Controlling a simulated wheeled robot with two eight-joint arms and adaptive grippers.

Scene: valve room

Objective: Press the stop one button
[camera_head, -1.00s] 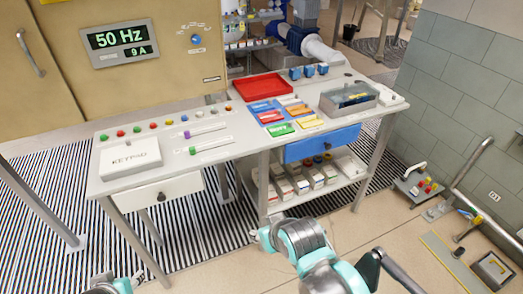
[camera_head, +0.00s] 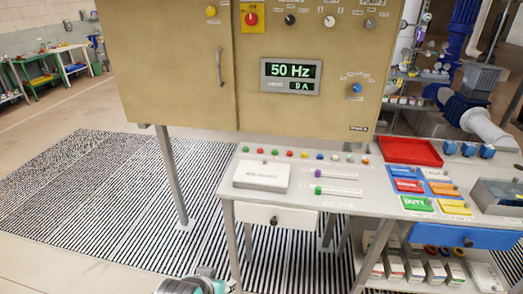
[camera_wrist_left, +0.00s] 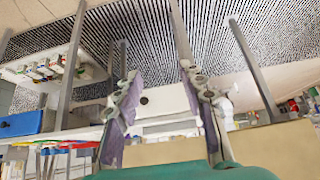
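A row of small coloured buttons (camera_head: 304,155) runs along the back of the table top, below the cabinet. It includes a green button (camera_head: 246,149) at the left end and a red button (camera_head: 290,154). Their labels are too small to read, so I cannot tell which is stop one. In the left wrist view my left gripper (camera_wrist_left: 160,85) has its two fingers apart with nothing between them, the table behind them. My right gripper is out of view.
The cabinet (camera_head: 180,85) carries a display reading 50 Hz and a red knob on a yellow plate (camera_head: 251,18). A red tray (camera_head: 409,151) stands right. Striped floor lies left.

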